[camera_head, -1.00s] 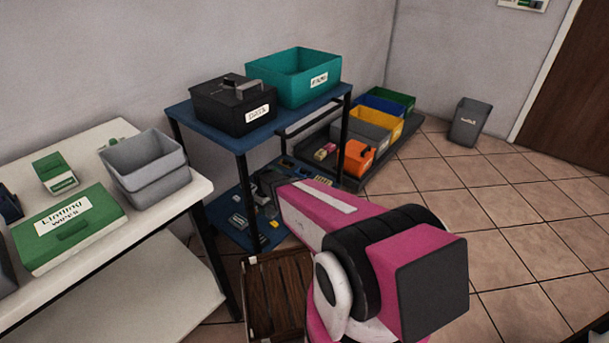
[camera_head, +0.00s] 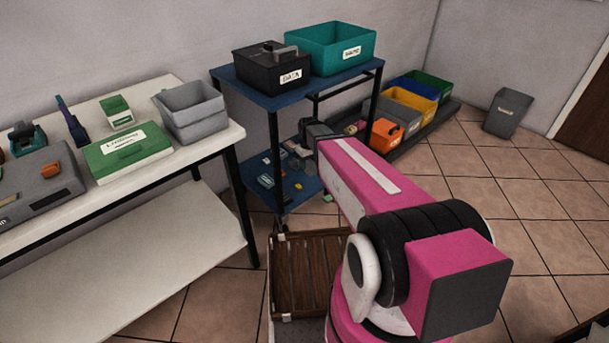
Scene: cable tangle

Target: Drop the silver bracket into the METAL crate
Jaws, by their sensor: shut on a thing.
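I cannot make out the silver bracket in this view. My pink arm reaches forward over the floor to the lower shelf of the blue rack, and its far end hides my gripper's fingers and anything between them. No label reads clearly as METAL. A teal open crate (camera_head: 329,50) with a small blurred label stands on top of the rack. Orange (camera_head: 386,136), yellow (camera_head: 410,107) and other open bins sit in a row on a dark low platform behind the rack. A separate grey bin (camera_head: 507,112) with a blurred label stands on the floor at the back right.
A black box labelled DATA (camera_head: 272,72) shares the rack's blue top (camera_head: 315,94). Small loose parts lie on its lower shelf (camera_head: 283,190). A white table (camera_head: 215,140) at left holds boxes.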

